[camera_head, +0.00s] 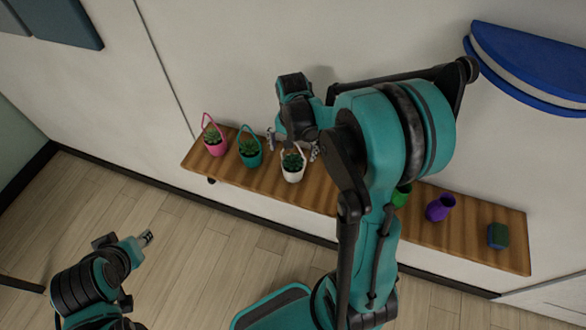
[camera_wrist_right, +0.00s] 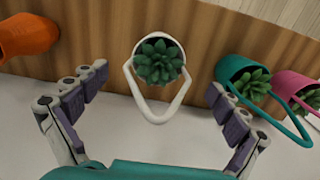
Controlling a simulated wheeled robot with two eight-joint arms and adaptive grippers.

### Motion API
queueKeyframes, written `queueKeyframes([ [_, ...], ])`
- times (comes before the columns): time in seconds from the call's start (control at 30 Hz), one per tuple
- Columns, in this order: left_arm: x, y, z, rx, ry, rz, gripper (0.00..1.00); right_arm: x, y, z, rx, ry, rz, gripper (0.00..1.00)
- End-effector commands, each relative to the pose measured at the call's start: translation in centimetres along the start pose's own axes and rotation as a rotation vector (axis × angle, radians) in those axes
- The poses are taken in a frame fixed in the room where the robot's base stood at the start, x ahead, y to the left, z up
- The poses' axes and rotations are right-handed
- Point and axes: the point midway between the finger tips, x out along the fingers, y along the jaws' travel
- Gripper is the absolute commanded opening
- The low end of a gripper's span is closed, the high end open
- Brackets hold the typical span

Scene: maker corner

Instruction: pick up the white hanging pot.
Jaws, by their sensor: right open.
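The white hanging pot (camera_head: 293,175) stands upright on the wooden shelf with a green succulent in it. In the right wrist view its white looped handle (camera_wrist_right: 155,120) extends toward the gripper side, around the lower part of the plant. My right gripper (camera_head: 293,146) is open, with a finger on each side of the pot. In the wrist view the open fingers (camera_wrist_right: 157,82) are apart from the pot, which lies between them. My left gripper (camera_head: 147,238) is low at the left, away from the shelf; its jaw state is unclear.
A teal hanging pot (camera_head: 250,158) and a pink one (camera_head: 216,147) stand left of the white pot. An orange object (camera_wrist_right: 28,36) is on its other side. A green item (camera_head: 401,196), purple vase (camera_head: 439,208) and blue-green block (camera_head: 498,236) stand farther right. The wall is behind.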

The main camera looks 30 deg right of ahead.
Motion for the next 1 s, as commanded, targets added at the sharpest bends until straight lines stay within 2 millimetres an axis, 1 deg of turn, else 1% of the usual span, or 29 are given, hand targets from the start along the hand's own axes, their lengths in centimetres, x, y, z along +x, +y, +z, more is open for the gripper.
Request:
queueKeyframes([
  [0.03, 0.1, 0.0, 0.1, 0.0, 0.0, 0.0, 0.4, 0.9, 0.2, -0.1, 0.001, 0.0, 0.0, 0.98],
  [0.1, 0.2, 0.0, 0.1, 0.0, 0.0, 0.0, 0.4, 2.0, 0.3, -0.1, 0.0, 0.0, 0.0, 0.98],
  [0.2, 0.3, 0.0, 0.2, 0.0, 0.0, 0.0, 0.4, 3.1, 0.3, 0.0, -0.001, 0.001, -0.001, 0.98],
  [0.3, 0.3, 0.0, 0.2, 0.0, 0.0, 0.0, 0.4, 3.5, 0.3, 0.0, -0.001, 0.001, -0.001, 0.98],
  [0.47, 0.3, 0.0, 0.2, 0.0, 0.0, 0.0, 0.4, 3.5, 0.3, 0.0, -0.002, 0.001, -0.001, 0.98],
  [0.5, 0.3, 0.0, 0.2, 0.0, 0.0, 0.0, 0.4, 3.5, 0.3, 0.0, -0.002, 0.001, -0.001, 0.95],
  [0.57, 0.3, 0.0, 0.2, 0.0, 0.0, 0.0, 0.4, 3.5, 0.3, 0.0, -0.002, 0.001, -0.001, 0.79],
  [0.6, 0.3, 0.0, 0.2, 0.0, 0.0, 0.0, 0.4, 3.5, 0.3, 0.0, -0.002, 0.001, -0.001, 0.69],
  [0.67, 0.3, 0.0, 0.2, 0.0, 0.0, 0.0, 0.4, 3.5, 0.3, 0.0, -0.002, 0.001, -0.001, 0.53],
  [0.7, 0.3, 0.0, 0.2, 0.0, 0.0, 0.0, 0.4, 3.5, 0.3, 0.0, -0.002, 0.001, -0.001, 0.42],
  [0.77, 0.3, 0.0, 0.2, 0.0, 0.0, 0.0, 0.4, 3.5, 0.3, 0.0, -0.002, 0.001, -0.001, 0.26],
  [0.8, 0.3, 0.0, 0.2, 0.0, 0.0, 0.0, 0.4, 3.5, 0.3, 0.0, -0.002, 0.001, -0.001, 0.16],
  [0.83, 0.3, 0.0, 0.2, 0.0, 0.0, 0.0, 0.4, 3.5, 0.3, 0.0, -0.002, 0.001, -0.001, 0.12],
  [1.0, 0.3, 0.0, 0.2, 0.0, 0.0, 0.0, 0.4, 3.5, 0.3, 0.0, -0.002, 0.001, -0.001, 0.12],
])
